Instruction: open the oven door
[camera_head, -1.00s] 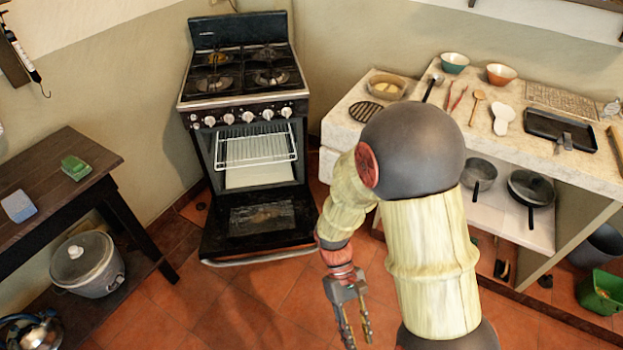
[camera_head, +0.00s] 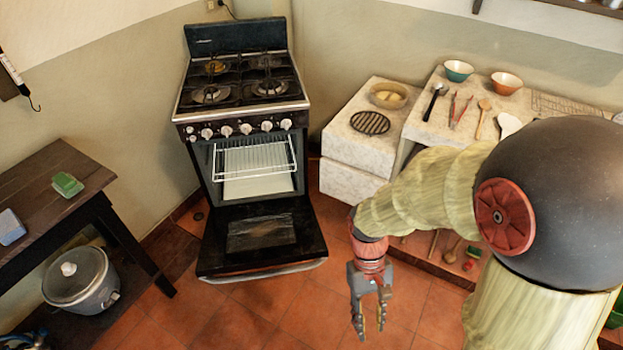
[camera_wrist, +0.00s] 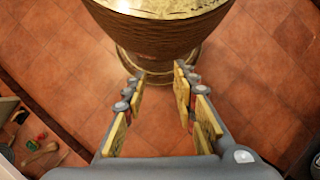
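The oven (camera_head: 250,125) stands against the back wall in the head view, with gas burners on top. Its oven door (camera_head: 262,232) is folded down and lies about level, leaving the cavity and a wire rack (camera_head: 254,157) in plain sight. The door's handle (camera_head: 262,273) runs along its front edge. My gripper (camera_head: 370,325) hangs in front of and to the right of the door, apart from it, pointing down. In the wrist view my gripper's fingers (camera_wrist: 158,110) are spread with nothing between them.
A stone counter (camera_head: 372,145) with bowls and utensils is on the right. A dark wooden table (camera_head: 40,205) with a sponge (camera_head: 67,184) is on the left, a lidded pot (camera_head: 80,280) below it. The tiled floor (camera_head: 230,325) before the oven is clear.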

